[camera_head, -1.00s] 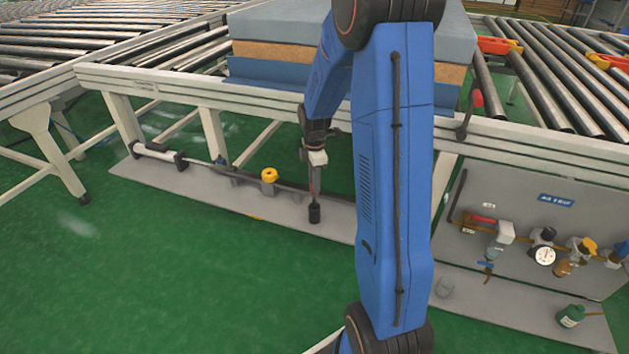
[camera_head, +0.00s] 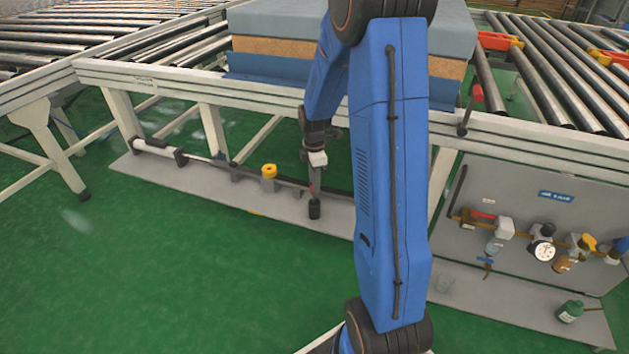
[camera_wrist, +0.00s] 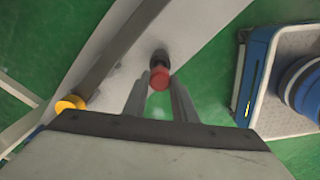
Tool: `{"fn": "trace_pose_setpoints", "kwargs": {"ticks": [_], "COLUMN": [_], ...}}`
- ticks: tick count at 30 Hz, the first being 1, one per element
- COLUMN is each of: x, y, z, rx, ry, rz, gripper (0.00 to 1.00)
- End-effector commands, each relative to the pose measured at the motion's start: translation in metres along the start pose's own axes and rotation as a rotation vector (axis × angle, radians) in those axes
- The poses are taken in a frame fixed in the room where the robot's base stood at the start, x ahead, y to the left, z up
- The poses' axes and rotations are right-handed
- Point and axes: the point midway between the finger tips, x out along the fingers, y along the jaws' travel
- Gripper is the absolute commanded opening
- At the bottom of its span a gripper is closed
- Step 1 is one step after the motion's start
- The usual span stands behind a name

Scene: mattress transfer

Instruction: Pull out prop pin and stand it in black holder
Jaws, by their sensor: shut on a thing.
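The black holder (camera_head: 314,210) stands on the grey floor plate, a small dark cylinder. My gripper (camera_head: 315,188) points down right above it, with its fingers shut on the prop pin. The pin's red end (camera_wrist: 159,78) shows between the fingertips in the wrist view, with the black holder (camera_wrist: 158,58) just beyond it. The pin looks upright and in line with the holder. Its lower end is hidden, so I cannot tell how deep it sits in the holder.
A yellow knob (camera_head: 269,171) on a grey block stands left of my gripper, beside a long dark bar. The conveyor frame (camera_head: 200,88) with stacked mattresses (camera_head: 275,48) is behind. A valve panel (camera_head: 540,215) stands at the right. Green floor in front is clear.

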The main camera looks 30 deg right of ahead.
Motion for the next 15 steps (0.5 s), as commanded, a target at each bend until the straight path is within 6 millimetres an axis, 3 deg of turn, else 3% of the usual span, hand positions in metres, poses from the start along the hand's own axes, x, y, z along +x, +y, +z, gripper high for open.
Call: {"fn": "trace_pose_setpoints", "kwargs": {"ticks": [15], "x": [0.0104], "y": [0.0002], "z": [0.0000], "rx": [0.000], "ry": [0.000], "rz": [0.000], "gripper": [0.00]}}
